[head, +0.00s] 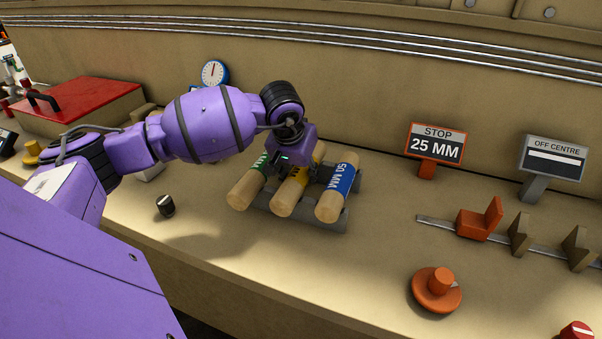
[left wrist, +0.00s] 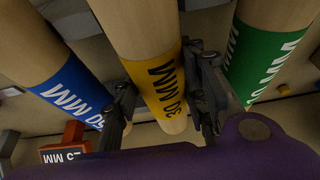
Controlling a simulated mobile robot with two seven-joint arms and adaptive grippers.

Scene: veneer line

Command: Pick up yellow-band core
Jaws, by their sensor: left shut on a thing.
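The yellow-band core (head: 287,195) is a pale wooden cylinder in the middle of a grey rack, between the green-band core (head: 247,187) and the blue-band core (head: 337,190). My left gripper (head: 290,160) is above the middle core and hides part of it in the head view. In the left wrist view the fingers of my left gripper (left wrist: 165,100) are on both sides of the yellow band (left wrist: 168,85), shut on that core. The blue band (left wrist: 75,92) and the green band (left wrist: 262,65) show on either side. My right gripper is not in view.
The grey rack (head: 300,220) stands on the beige bench. A small dark cylinder (head: 165,205) lies left of it. To the right are a "STOP 25 MM" sign (head: 436,145), an orange stop (head: 480,222) on a rail, and an orange knob (head: 436,290). A red box (head: 85,105) stands at the left.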

